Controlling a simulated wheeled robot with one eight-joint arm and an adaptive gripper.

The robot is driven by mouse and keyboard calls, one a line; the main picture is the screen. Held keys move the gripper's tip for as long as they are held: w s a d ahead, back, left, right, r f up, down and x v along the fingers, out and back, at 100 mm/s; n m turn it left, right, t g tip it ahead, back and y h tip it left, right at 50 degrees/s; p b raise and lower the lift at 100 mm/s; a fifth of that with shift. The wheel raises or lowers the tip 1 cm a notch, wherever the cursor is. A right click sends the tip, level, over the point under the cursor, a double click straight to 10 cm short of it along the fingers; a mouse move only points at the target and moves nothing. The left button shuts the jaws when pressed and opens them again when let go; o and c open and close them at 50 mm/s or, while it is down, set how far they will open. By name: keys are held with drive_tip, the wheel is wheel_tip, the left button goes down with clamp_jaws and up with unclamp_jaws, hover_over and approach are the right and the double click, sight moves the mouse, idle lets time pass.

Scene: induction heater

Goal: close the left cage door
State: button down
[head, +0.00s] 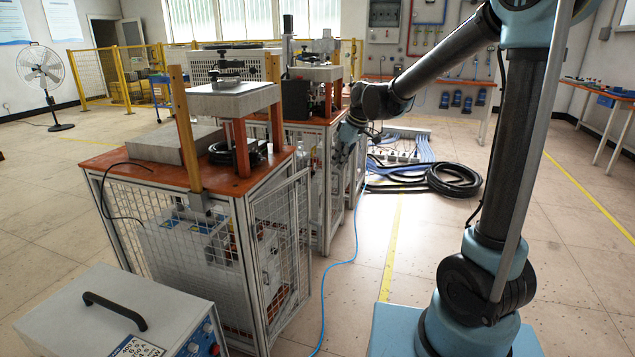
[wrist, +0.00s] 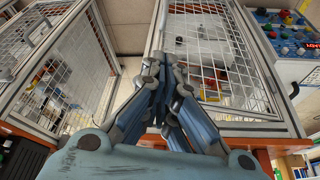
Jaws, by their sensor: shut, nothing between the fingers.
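In the head view the nearest cage (head: 185,235) has an orange top. A mesh door (head: 304,215) on its right side appears to stand out at an angle; how far it is open is hard to tell. My gripper (head: 345,155) is small and partly dark there, beside the second cage (head: 318,185). In the wrist view my gripper (wrist: 169,75) is shut and empty, its fingers together in front of a framed mesh panel (wrist: 232,65). Another mesh panel (wrist: 55,65) stands to the left, across a gap. I cannot tell whether the fingers touch the frame, or which panel is the left door.
A grey box with a black handle (head: 120,310) stands in the near left. A blue cable (head: 355,240) runs along the floor, and a coiled black hose (head: 452,180) lies beyond my gripper. A panel with buttons (wrist: 288,28) is at the wrist view's upper right. Floor between is open.

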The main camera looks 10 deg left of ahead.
sight(305, 176)
drive_tip(key=w+a+f, duration=0.2)
drive_tip(key=a+f, duration=0.6)
drive_tip(key=f, duration=0.1)
drive_tip(key=shift+w+a+f, duration=0.2)
drive_tip(key=shift+w+f, duration=0.1)
drive_tip(key=shift+w, duration=0.05)
idle(0.4)
drive_tip(key=shift+w+a+n+g, duration=0.15)
drive_tip(key=shift+w+a+n, duration=0.25)
drive_tip(key=shift+a, duration=0.5)
drive_tip(key=shift+w+a+n+g, duration=0.25)
drive_tip(key=shift+a+n, duration=0.2)
drive_tip(key=shift+a, duration=0.5)
drive_tip(key=shift+w+a+n+g, duration=0.1)
drive_tip(key=shift+w+a+n, duration=0.35)
drive_tip(key=shift+a, duration=0.45)
drive_tip(key=shift+d, duration=0.1)
